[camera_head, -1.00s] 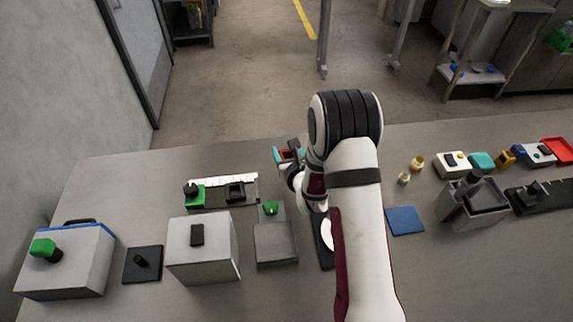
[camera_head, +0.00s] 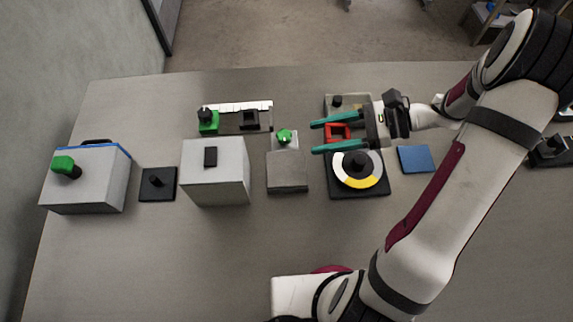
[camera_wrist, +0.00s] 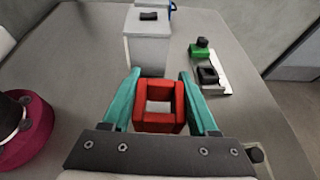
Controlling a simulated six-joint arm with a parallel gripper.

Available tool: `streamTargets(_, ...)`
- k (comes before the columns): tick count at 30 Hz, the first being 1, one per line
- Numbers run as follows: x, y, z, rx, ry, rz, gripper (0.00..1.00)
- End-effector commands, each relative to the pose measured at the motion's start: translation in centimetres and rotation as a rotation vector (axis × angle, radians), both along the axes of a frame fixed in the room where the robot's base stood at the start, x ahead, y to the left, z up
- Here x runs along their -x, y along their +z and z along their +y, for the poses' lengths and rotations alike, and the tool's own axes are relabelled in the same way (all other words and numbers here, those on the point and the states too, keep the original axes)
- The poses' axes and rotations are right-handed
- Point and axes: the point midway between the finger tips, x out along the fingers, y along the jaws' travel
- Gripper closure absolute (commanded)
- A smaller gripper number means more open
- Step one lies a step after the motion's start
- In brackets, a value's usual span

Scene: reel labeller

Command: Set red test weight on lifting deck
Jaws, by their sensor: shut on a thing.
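The red test weight (camera_head: 338,126), a square red frame with an open middle, sits between the teal fingers of my gripper (camera_head: 312,137). In the wrist view the red test weight (camera_wrist: 158,125) is held between both fingers of my gripper (camera_wrist: 158,85). In the head view the fingers point left, just behind the round white and yellow dial. A grey square plate (camera_head: 287,176) with a green knob (camera_head: 284,136) behind it lies left of the dial; it looks like the lifting deck, but I cannot be sure.
The dial (camera_head: 370,182) sits on a black base near my gripper. A grey tray (camera_head: 361,101) stands behind it and a blue pad (camera_head: 415,158) to its right. A grey box (camera_head: 215,185) stands left of the plate. The front of the bench is mostly clear.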

Motion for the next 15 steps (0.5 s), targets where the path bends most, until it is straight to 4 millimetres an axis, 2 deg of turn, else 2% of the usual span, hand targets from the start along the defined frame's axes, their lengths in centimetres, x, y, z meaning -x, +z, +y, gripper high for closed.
streamTargets(3, 2.1, -0.3, -0.9, -0.001, 0.065, 0.0, 1.0)
streamTargets(5, 2.4, -0.7, -0.4, -0.002, 0.082, 0.0, 1.0)
streamTargets(12, 0.9, -5.0, 6.6, -0.002, 0.09, 0.002, 1.0)
streamTargets(15, 0.4, -6.4, 8.8, -0.001, 0.087, 0.0, 1.0)
